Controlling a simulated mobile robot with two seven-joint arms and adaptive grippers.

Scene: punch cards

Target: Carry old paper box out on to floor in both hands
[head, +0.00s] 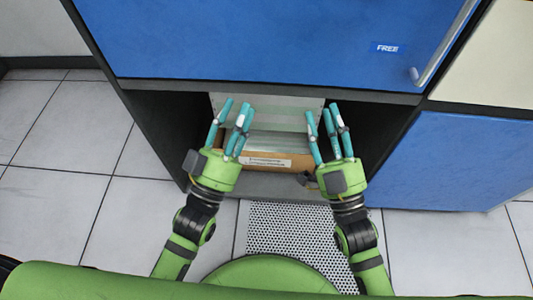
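The old paper box (266,161) sits in the open lower compartment of the blue cabinet. Its front is brown with a white label, and pale paper-like layers (268,120) show above and behind it. My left gripper (232,118) is at the box's left side, with its teal fingers spread. My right gripper (329,122) is at the right side, with its fingers also spread. Both point into the compartment. I cannot tell whether any finger touches the box. The box's side walls are partly hidden by the fingers.
A blue door (270,40) marked FREE, with a metal handle, closes the space above the compartment. Another blue panel (455,160) stands at the right. A perforated plate (285,225) lies before the compartment. Grey tiled floor (75,150) is clear at the left.

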